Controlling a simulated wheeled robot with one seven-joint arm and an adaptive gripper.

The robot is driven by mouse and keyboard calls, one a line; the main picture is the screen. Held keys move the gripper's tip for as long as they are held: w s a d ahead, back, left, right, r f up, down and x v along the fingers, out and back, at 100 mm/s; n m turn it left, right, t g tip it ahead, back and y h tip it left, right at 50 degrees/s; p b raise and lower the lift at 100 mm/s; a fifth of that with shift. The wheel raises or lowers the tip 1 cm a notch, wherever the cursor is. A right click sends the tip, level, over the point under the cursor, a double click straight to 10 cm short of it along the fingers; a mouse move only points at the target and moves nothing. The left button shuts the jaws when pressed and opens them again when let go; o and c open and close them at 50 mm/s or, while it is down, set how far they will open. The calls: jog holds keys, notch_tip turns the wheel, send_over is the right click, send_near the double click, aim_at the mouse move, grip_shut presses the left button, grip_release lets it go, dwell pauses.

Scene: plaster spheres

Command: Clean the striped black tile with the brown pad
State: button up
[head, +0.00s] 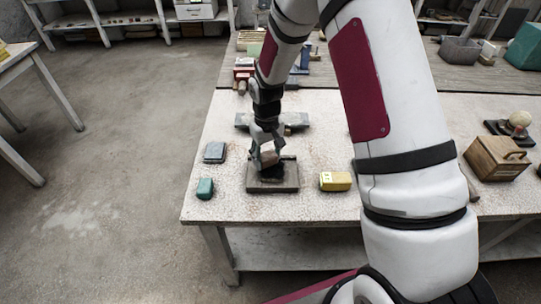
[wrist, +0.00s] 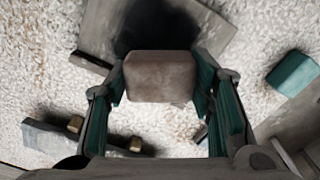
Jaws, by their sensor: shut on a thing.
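My gripper (head: 267,148) is shut on the brown pad (head: 268,158), a block with rounded corners. In the wrist view the pad (wrist: 160,77) sits squarely between the two fingers. A dark square tile (head: 290,183) lies flat on the pale table near its front edge, under my gripper. In the wrist view the tile (wrist: 100,30) shows grey with a dark patch beyond the pad; I cannot make out stripes. The pad is over the tile; I cannot tell whether it touches it.
A yellow block (head: 335,181) lies right of the tile. A blue-grey block (head: 214,152) and a green block (head: 205,188) lie left. A grey slab-like thing (head: 243,120) lies behind. A wooden box (head: 497,158) and a plaster sphere (head: 520,119) stand far right.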

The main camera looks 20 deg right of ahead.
jog(key=shift+f, duration=0.6)
dwell(0.5)
jog(key=shift+s+a, duration=0.15)
jog(key=shift+a, duration=0.75)
jog(key=shift+w+d+r+b, duration=0.1)
jog(key=shift+w+d+b, duration=0.05)
jog(key=shift+d, duration=0.8)
jog(key=shift+w+d+b, duration=0.15)
jog(key=shift+d, duration=0.75)
jog(key=shift+a, duration=0.1)
